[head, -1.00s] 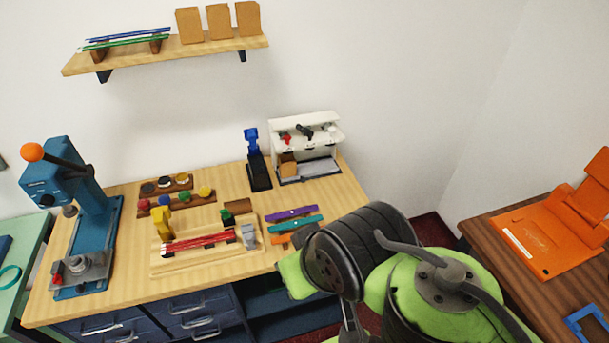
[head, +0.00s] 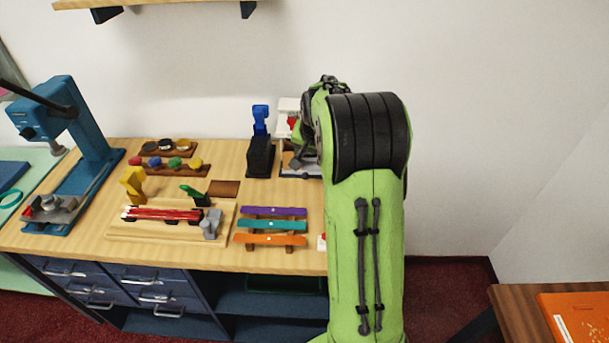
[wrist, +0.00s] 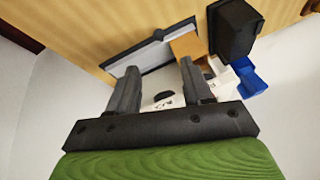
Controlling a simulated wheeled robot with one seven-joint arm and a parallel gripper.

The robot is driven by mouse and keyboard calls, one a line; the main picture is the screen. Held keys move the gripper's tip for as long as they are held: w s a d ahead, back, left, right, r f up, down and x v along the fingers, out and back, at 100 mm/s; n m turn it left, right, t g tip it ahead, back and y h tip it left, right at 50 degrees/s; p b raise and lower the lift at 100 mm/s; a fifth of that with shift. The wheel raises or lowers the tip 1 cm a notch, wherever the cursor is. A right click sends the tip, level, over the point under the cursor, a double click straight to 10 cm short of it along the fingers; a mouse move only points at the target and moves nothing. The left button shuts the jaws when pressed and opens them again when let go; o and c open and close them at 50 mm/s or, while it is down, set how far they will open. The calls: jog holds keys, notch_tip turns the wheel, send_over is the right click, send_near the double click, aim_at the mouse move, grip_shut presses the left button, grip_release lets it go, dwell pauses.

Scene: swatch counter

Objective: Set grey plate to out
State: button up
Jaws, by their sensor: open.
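The grey plate (wrist: 152,50) lies flat in a dark-edged frame at the foot of the white machine (head: 288,104). In the wrist view the plate is beyond my fingertips, with a small knob at its edge. In the head view my green arm hides most of the machine and plate. My gripper (wrist: 156,72) is open and empty, its two grey fingers spread in front of the machine. No contact with the plate is clear. The white body with dark and white parts (wrist: 165,98) shows between the fingers.
An orange-brown block (wrist: 188,45) sits beside the plate. A black stand with a blue lever (head: 260,150) stands just left of the machine. Purple, teal and orange bars (head: 272,225) lie nearer the front. A blue press (head: 75,150) stands at the far left.

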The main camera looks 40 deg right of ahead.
aim_at(306, 174)
jog(key=b+x, duration=0.1)
jog(key=x, duration=1.3)
jog(key=shift+d+f+b, duration=0.15)
jog(key=shift+b, duration=0.15)
grip_shut()
